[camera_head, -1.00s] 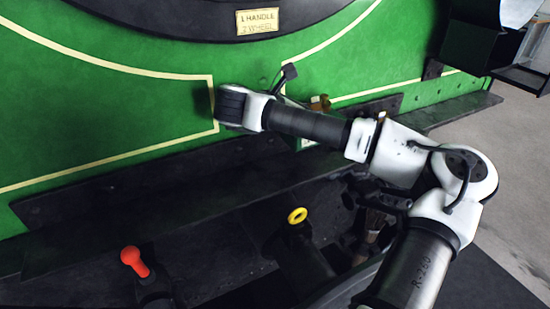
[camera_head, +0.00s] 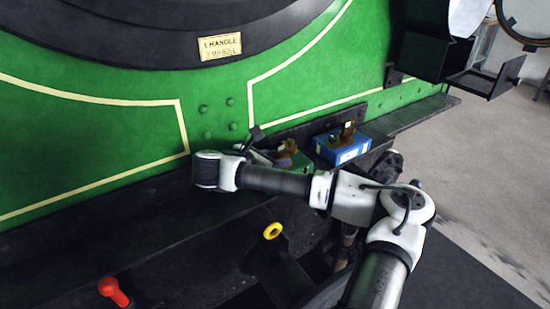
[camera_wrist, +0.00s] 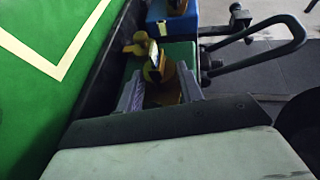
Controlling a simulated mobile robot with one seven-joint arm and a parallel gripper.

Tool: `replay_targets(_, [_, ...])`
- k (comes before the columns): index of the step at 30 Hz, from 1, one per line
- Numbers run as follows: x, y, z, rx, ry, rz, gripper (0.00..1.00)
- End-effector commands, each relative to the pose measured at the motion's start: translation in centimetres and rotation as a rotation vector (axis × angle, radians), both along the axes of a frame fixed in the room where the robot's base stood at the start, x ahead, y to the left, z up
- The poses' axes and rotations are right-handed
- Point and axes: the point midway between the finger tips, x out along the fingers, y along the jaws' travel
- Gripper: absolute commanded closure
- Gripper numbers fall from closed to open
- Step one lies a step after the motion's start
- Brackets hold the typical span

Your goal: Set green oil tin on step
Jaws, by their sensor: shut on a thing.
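The green oil tin (camera_head: 301,162) has a brass-coloured fitting on top and is partly hidden behind my arm in the head view. In the wrist view the green tin (camera_wrist: 178,52) lies just past my fingertips, and its brass fitting (camera_wrist: 156,68) is between them. My gripper (camera_wrist: 160,88) is shut on the tin at this fitting. In the head view my gripper is mostly hidden behind my wrist. A dark step-like ledge (camera_head: 425,113) runs along the foot of the green panel. I cannot tell whether the tin touches it.
A blue tin (camera_head: 343,145) with a brass top stands close beside the green one, to its right. A yellow ring-topped part (camera_head: 272,231) and a red knob (camera_head: 114,292) stick up in front. The ledge's right end is clear. A black curved handle (camera_wrist: 285,38) shows in the wrist view.

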Motion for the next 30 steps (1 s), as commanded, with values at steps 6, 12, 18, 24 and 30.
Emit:
replay_targets(6, [0.0, 0.0, -0.1, 0.0, 0.0, 0.0, 0.47])
replay_targets(12, [0.0, 0.0, -0.1, 0.0, 0.0, 0.0, 0.41])
replay_targets(18, [0.0, 0.0, 0.2, 0.0, 0.0, 0.0, 0.41])
replay_targets(24, [-0.6, 0.9, 0.7, -0.004, -0.003, 0.008, 0.41])
replay_targets(30, [-1.9, 2.0, 1.2, -0.004, -0.004, 0.004, 0.41])
